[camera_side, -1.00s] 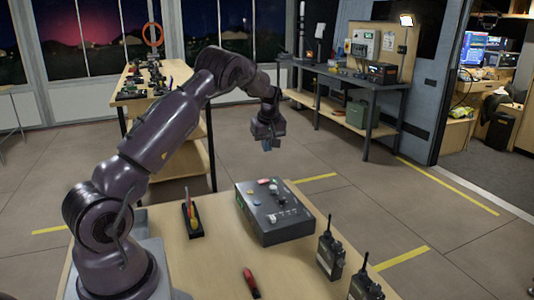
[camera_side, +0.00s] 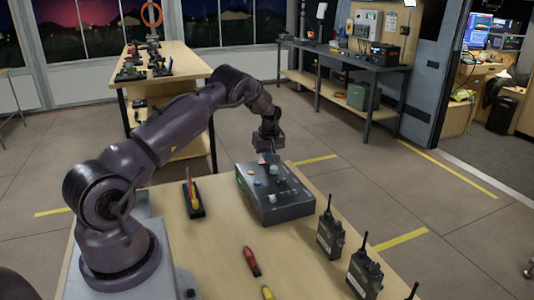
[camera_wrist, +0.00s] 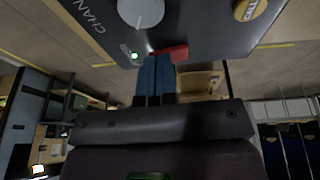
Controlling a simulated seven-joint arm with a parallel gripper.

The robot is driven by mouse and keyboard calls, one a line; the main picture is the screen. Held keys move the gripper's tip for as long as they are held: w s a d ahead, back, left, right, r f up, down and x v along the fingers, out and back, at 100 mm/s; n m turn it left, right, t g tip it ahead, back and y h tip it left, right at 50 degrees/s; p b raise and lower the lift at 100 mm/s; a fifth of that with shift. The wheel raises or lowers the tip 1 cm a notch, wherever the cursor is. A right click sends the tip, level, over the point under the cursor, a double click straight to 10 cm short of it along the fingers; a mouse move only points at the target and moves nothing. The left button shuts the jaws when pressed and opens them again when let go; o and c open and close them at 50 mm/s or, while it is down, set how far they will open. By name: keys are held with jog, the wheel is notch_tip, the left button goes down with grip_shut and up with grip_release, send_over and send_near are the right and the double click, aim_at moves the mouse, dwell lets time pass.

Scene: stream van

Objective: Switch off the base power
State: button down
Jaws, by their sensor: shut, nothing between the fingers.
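A dark grey control box (camera_side: 290,211) with several knobs and buttons sits on the wooden table in the side view. My gripper (camera_side: 268,158) is shut and empty, pointing down at the far edge of the box's top. In the wrist view the shut blue fingers (camera_wrist: 153,62) reach a red switch (camera_wrist: 170,53) at the panel's edge; they touch or nearly touch it, I cannot tell which. A small lit green lamp (camera_wrist: 135,57) is left of it. A white knob (camera_wrist: 140,10) and a yellow button (camera_wrist: 250,8) show further up. No base power label is readable.
A black holder (camera_side: 194,208) with upright tools stands left of the box. Two radios (camera_side: 331,238) (camera_side: 364,273) stand to its right. A red-handled tool (camera_side: 251,262) and a yellow one (camera_side: 267,293) lie in front.

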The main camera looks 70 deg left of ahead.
jog(key=shift+w+f, duration=0.1)
jog(key=shift+f, duration=0.25)
jog(key=shift+s, duration=0.25)
jog(key=shift+s+r, duration=0.2)
jog(key=shift+s, duration=0.45)
jog(key=shift+w, duration=0.1)
